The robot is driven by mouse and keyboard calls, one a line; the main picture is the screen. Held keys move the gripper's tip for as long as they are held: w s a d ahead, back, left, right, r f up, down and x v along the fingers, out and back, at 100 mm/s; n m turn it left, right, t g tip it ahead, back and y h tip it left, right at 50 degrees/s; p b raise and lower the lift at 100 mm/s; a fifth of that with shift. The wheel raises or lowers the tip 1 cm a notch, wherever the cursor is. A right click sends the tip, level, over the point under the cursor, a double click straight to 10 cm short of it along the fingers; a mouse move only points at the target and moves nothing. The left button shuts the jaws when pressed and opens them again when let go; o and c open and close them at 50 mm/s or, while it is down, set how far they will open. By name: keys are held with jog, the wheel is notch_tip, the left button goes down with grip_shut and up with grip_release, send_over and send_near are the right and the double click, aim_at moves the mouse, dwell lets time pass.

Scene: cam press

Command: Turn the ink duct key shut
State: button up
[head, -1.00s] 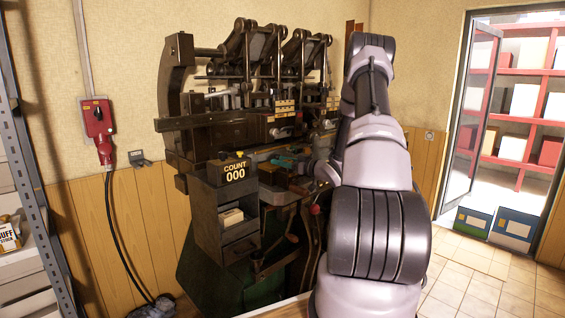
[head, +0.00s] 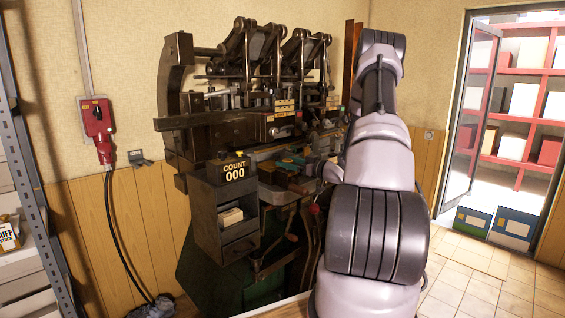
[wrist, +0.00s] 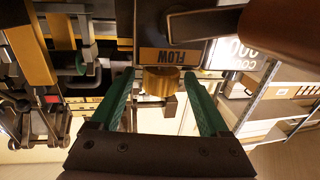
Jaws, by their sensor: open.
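In the wrist view, a brass-coloured round piece (wrist: 160,82), seemingly the ink duct key, shows just below a dark plate with an orange FLOW label (wrist: 168,55). My gripper (wrist: 159,76) is open, with one green finger on each side of the brass piece. Gaps show between the piece and both fingers, so it is not clamped. A smaller grey and brass part shows beyond it. The key's turn position cannot be told.
A counter box (head: 234,172) reading 000 stands at the press's front left. A red switch box (head: 97,118) hangs on the wall. A metal shelf (head: 22,165) is at far left. Tiled floor (head: 480,285) lies open at right, before a doorway. Press parts crowd the wrist view's left.

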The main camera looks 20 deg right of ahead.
jog(key=v, duration=0.7)
jog(key=shift+s, duration=0.25)
jog(key=shift+d, duration=0.15)
